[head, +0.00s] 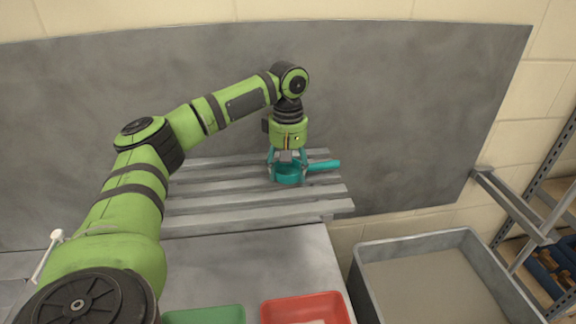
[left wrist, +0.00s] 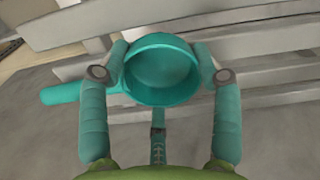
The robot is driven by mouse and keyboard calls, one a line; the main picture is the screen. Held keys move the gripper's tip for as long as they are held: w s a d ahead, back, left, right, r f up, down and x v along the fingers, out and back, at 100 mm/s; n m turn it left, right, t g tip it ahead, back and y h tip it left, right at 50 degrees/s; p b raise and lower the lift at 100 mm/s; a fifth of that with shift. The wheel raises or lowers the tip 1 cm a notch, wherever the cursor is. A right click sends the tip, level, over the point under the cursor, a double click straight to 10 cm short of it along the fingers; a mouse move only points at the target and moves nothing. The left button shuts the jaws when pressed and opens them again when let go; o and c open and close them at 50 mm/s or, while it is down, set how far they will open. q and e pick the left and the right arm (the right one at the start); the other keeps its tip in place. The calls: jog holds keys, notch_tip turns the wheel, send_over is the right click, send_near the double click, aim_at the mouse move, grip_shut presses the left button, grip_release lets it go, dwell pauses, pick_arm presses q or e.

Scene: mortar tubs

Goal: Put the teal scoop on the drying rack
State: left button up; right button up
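The teal scoop (head: 290,176) is at the slatted grey drying rack (head: 255,204), near its right part, bowl opening upward and handle pointing right in the head view. My left gripper (head: 287,168) points down over it, one finger on each side of the bowl. In the left wrist view, the scoop (left wrist: 162,72) sits between the fingertips of the left gripper (left wrist: 161,66), which appear to touch the bowl's sides; its handle extends left. I cannot tell whether the scoop rests on the slats or is just above them. My right gripper is out of view.
A grey tub of mortar (head: 425,285) stands at the lower right. A red tray (head: 305,309) and a green tray (head: 205,315) are on the grey bench (head: 250,262) in front of the rack. A grey panel (head: 400,120) rises behind. Metal shelving (head: 540,200) is at far right.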

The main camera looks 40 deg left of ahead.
pick_arm(q)
jog(key=shift+o, duration=1.3)
jog(key=shift+r, duration=0.3)
notch_tip(320, 180, up, 5)
jog(key=shift+f+b, duration=0.2)
jog(key=shift+b, duration=1)
notch_tip(320, 180, up, 7)
jog(key=p, duration=0.2)
